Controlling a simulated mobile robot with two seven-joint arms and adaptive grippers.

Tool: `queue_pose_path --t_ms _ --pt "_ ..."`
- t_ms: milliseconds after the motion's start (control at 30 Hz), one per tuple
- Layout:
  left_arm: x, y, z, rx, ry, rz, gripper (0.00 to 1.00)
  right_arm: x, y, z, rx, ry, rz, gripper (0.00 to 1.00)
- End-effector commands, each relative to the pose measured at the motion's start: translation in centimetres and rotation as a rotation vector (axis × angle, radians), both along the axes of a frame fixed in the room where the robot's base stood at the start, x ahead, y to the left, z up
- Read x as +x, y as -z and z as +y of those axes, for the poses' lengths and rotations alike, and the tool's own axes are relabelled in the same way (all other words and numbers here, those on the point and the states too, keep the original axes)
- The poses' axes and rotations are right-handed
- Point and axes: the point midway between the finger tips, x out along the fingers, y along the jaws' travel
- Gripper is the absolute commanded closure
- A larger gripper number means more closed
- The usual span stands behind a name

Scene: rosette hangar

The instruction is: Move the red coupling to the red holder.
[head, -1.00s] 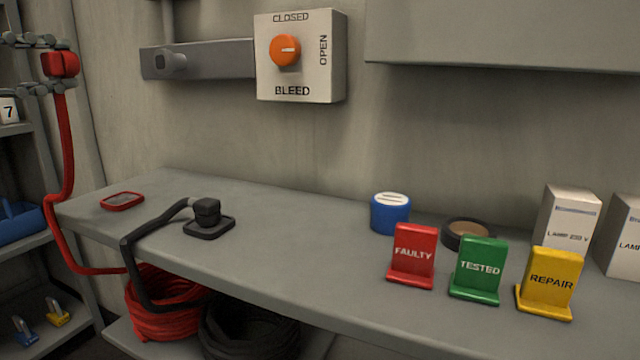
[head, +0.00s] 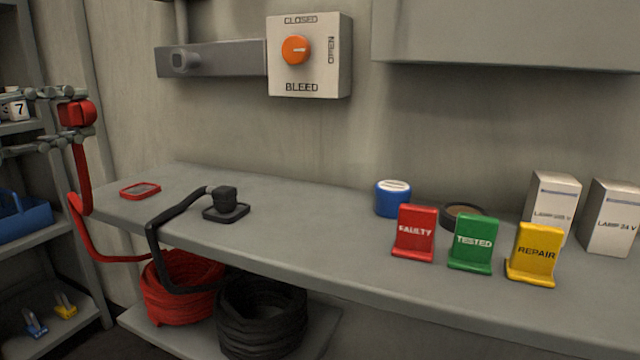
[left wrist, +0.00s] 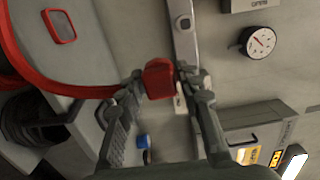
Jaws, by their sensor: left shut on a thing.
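The red coupling (head: 76,113) is held by my left gripper (head: 80,115) at the far left of the head view, above the bench height. Its red hose hangs down and curves toward the red coil under the bench. In the left wrist view the coupling (left wrist: 159,78) sits between the gripper's fingers (left wrist: 160,85). The red holder (head: 140,191) is a flat red-rimmed pad on the left end of the bench, empty; it also shows in the left wrist view (left wrist: 59,26). The coupling is apart from it. My right gripper is not in view.
A black coupling (head: 224,199) stands in a black holder (head: 226,213) right of the red holder. Red (head: 180,290) and black (head: 262,315) hose coils lie below the bench (head: 330,255). A grey bar (head: 212,62) and valve box (head: 310,60) are on the wall.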

Motion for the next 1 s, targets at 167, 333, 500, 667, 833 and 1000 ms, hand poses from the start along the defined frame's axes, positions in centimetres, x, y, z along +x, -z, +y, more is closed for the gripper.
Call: queue_pose_path --t_ms 167,333,500,667,833,1000 --pt "-0.6 3.6 -1.7 0.0 -0.028 0.01 1.0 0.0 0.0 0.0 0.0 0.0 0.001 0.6" --pt "-1.4 8.3 -4.1 -0.01 -0.068 0.011 1.0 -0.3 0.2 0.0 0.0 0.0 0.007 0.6" --pt "-2.3 13.6 -6.6 -0.019 -0.118 0.014 1.0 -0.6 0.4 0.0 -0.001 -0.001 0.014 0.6" --pt "-2.9 17.0 -8.3 -0.021 -0.153 0.009 1.0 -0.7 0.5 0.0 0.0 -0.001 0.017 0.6" --pt "-3.3 19.4 -9.3 -0.019 -0.181 0.004 1.0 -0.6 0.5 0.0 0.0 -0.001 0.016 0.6" --pt "-3.7 21.8 -10.3 -0.017 -0.205 0.006 1.0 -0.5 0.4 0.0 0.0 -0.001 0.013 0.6"
